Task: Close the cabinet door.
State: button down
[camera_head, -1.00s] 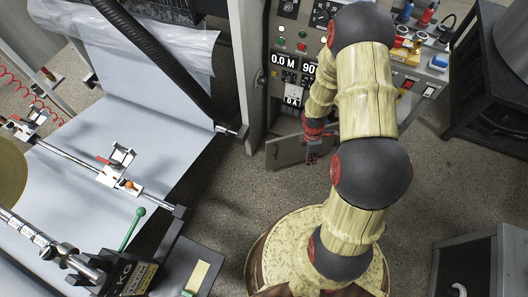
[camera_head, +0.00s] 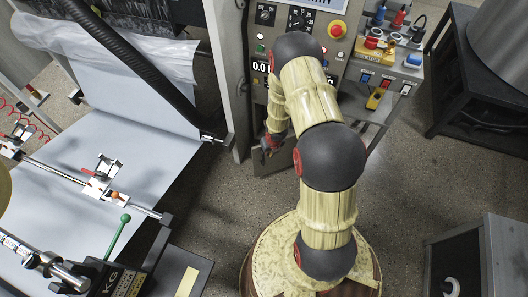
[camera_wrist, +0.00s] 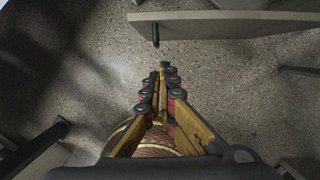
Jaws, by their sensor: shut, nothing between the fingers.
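The grey cabinet door (camera_head: 274,161) is low on the front of the control cabinet (camera_head: 243,75). In the wrist view the door (camera_wrist: 235,24) is seen nearly edge-on along the top and stands ajar, with a dark handle (camera_wrist: 155,36) on its near side. My gripper (camera_head: 269,149) is at the left part of the door in the head view. In the wrist view my gripper (camera_wrist: 167,70) has its fingers together and empty, a little short of the handle; I see floor between them. My arm hides part of the door and cabinet front.
The control panel (camera_head: 381,65) with buttons and a red emergency stop (camera_head: 337,30) is above the door. A paper web (camera_head: 120,120) on its machine lies left. A black stand (camera_head: 480,105) and a grey box (camera_head: 478,255) stand right. Speckled floor (camera_head: 400,190) between is clear.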

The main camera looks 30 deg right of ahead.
jog(key=w+d+f+b, duration=0.1)
jog(key=w+f+b, duration=0.1)
jog(key=w+f, duration=0.4)
jog(key=shift+d+f+b, duration=0.15)
jog(key=shift+f+b, duration=0.25)
jog(key=shift+f, duration=0.85)
jog(key=shift+w+r, duration=0.1)
jog(key=shift+w, duration=0.05)
